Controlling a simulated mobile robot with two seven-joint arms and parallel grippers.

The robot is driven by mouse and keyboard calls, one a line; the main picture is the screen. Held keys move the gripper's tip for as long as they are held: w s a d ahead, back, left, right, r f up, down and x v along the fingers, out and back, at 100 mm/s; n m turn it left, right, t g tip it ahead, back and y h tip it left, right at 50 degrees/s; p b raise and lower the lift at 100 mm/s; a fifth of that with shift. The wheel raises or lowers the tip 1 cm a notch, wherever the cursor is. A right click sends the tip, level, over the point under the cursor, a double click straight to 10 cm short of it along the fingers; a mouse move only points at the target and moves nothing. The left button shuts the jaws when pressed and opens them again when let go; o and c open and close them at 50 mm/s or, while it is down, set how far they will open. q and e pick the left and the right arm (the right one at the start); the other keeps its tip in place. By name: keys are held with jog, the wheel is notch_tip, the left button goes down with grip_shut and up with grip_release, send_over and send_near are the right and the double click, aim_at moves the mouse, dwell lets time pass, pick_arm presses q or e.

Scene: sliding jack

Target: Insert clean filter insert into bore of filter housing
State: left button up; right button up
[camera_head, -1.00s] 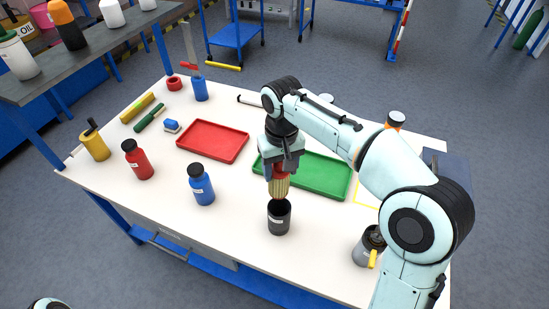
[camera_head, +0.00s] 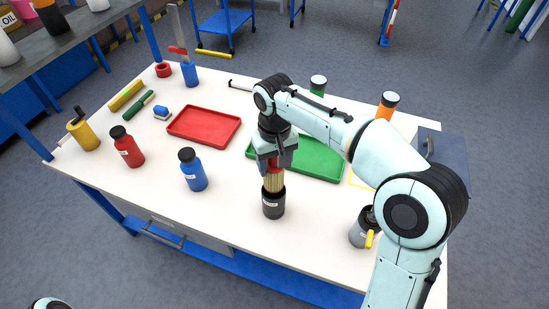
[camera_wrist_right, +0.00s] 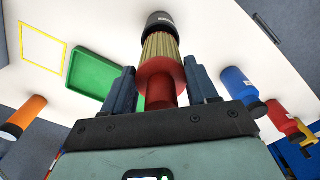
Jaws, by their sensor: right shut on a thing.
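The clean filter insert (camera_head: 273,182) has a tan pleated body and a red top. My right gripper (camera_head: 273,164) is shut on its red top and holds it upright over the filter housing. The black filter housing (camera_head: 273,206) stands on the table with a white label. The insert's lower end is at the housing's mouth, and its tip is hidden by the rim; how deep it sits I cannot tell. The right wrist view shows the red flange and pleats of the insert (camera_wrist_right: 160,62) in line with the dark housing (camera_wrist_right: 160,20). My left gripper is not in view.
A green tray (camera_head: 318,174) lies just behind the housing, and a red tray (camera_head: 204,144) lies to the left. A blue bottle (camera_head: 193,172) and a red bottle (camera_head: 127,148) stand left. A grey canister (camera_head: 362,232) stands right. The table front is clear.

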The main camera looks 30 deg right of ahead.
aim_at(275, 185)
jog(key=shift+f, duration=0.65)
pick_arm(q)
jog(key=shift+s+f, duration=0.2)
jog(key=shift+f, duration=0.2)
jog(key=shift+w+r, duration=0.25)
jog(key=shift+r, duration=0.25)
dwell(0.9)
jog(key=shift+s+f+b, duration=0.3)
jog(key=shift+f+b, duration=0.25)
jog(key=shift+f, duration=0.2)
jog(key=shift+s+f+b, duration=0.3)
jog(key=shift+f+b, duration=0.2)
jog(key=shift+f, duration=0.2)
pick_arm(e)
jog(key=shift+f, duration=2.2)
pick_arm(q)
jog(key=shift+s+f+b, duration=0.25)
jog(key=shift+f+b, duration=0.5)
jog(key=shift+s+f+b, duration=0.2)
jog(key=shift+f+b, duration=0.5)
pick_arm(e)
jog(key=shift+f, duration=2.4)
jog(key=o, duration=1.4)
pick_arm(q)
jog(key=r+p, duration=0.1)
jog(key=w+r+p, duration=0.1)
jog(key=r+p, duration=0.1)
pick_arm(e)
notch_tip(275, 185, up, 14)
jog(key=shift+f, duration=0.25)
